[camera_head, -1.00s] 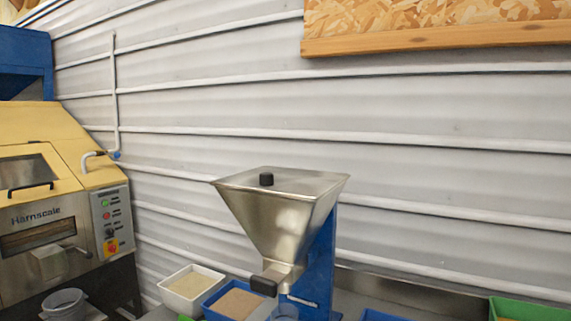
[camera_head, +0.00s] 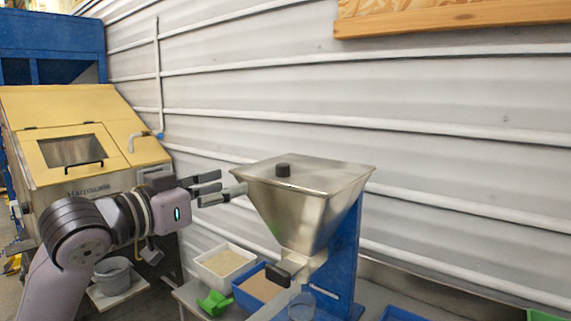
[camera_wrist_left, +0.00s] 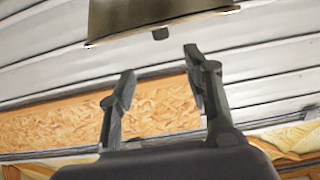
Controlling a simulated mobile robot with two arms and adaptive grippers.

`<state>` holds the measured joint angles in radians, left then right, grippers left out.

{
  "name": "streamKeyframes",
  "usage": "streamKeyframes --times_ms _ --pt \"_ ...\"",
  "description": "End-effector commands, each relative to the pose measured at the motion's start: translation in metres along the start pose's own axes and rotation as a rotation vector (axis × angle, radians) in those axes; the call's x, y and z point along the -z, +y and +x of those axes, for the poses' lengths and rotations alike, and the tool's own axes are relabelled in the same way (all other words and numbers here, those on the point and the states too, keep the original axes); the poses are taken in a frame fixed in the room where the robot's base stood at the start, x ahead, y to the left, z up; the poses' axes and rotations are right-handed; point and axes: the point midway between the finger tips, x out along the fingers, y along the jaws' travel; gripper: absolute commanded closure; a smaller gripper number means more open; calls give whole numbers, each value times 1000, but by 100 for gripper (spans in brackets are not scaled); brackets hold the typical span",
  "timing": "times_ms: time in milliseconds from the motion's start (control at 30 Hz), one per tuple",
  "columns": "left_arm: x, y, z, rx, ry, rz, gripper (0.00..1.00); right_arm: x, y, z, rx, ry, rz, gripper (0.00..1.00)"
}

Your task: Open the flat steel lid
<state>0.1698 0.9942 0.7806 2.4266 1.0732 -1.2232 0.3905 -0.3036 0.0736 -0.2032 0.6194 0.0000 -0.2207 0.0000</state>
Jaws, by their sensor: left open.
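The flat steel lid (camera_head: 335,176) lies closed on top of the steel hopper (camera_head: 295,212). A black knob (camera_head: 283,170) stands on the lid towards its left side. My left gripper (camera_head: 232,184) is open and empty, just left of the hopper's upper rim and at about lid height. In the left wrist view the hopper (camera_wrist_left: 150,14) appears upside down at the top, with the black knob (camera_wrist_left: 160,33) between and beyond the open fingers (camera_wrist_left: 160,64). No contact with the knob shows. My right gripper is not in view.
A blue stand (camera_head: 345,262) holds the hopper. A white tray (camera_head: 226,262), a blue tray (camera_head: 250,287) and a green scoop (camera_head: 214,304) sit below on the bench. A yellow machine (camera_head: 85,135) stands at left. The corrugated wall (camera_head: 430,110) is behind.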

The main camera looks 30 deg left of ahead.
Motion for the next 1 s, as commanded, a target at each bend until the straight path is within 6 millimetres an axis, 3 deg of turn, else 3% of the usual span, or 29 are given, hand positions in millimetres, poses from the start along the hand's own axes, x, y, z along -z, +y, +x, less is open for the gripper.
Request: streamKeyframes --times_ms 100,267,1000 --pt "9 2 1 -7 15 1 54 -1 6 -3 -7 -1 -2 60" --pt "10 2 18 -7 11 0 54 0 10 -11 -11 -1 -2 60" --pt "13 2 137 -5 13 -3 54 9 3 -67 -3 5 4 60"
